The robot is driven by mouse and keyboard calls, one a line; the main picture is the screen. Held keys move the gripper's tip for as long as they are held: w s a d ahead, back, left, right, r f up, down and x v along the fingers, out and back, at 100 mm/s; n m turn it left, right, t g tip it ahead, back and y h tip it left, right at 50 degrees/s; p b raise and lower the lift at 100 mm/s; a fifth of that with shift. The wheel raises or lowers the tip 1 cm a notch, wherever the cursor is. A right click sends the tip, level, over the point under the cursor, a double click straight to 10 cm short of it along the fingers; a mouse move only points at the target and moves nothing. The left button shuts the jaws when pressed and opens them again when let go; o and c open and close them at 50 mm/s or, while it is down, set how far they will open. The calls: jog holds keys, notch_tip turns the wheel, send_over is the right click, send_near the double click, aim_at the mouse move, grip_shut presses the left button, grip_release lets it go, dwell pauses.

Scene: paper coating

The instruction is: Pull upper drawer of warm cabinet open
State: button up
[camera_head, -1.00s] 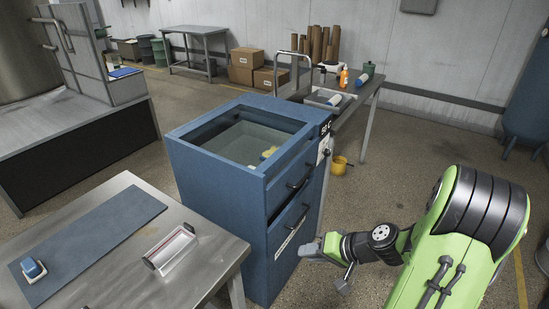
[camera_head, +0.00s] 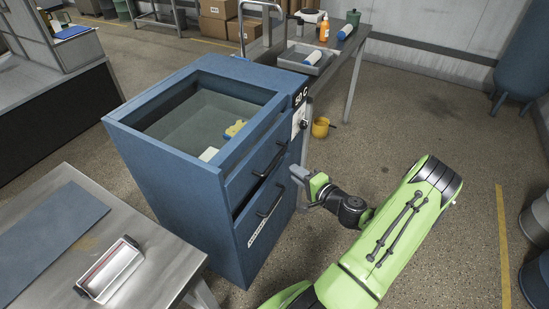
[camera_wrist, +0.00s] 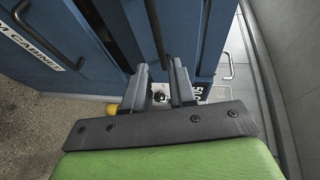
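The blue warm cabinet (camera_head: 165,185) stands at centre with a see-through top. Its upper drawer (camera_head: 246,173) has a dark bar handle (camera_head: 269,161); a dark gap shows below the drawer front, and I cannot tell whether it is slightly out. The lower front has its own handle (camera_head: 271,203) and a white label (camera_head: 259,231). My gripper (camera_head: 299,177) is beside the upper drawer front, near the handle's right end. In the wrist view my gripper (camera_wrist: 160,72) has its fingers apart, with the end of the upper handle (camera_wrist: 154,28) at or between their tips; contact is unclear.
A steel table (camera_head: 45,275) with a roller-like tool (camera_head: 110,268) stands at front left. Behind the cabinet is a bench with a tray (camera_head: 308,58) and bottles.

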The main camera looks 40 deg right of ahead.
aim_at(277, 158)
jog(key=w, duration=0.3)
jog(key=w+f, duration=0.1)
jog(key=w, duration=0.3)
jog(key=w+f, duration=0.1)
jog(key=w, duration=0.2)
jog(key=shift+w+d+f, duration=0.1)
jog(key=shift+w+d, duration=0.25)
jog(key=shift+w, duration=0.05)
grip_shut()
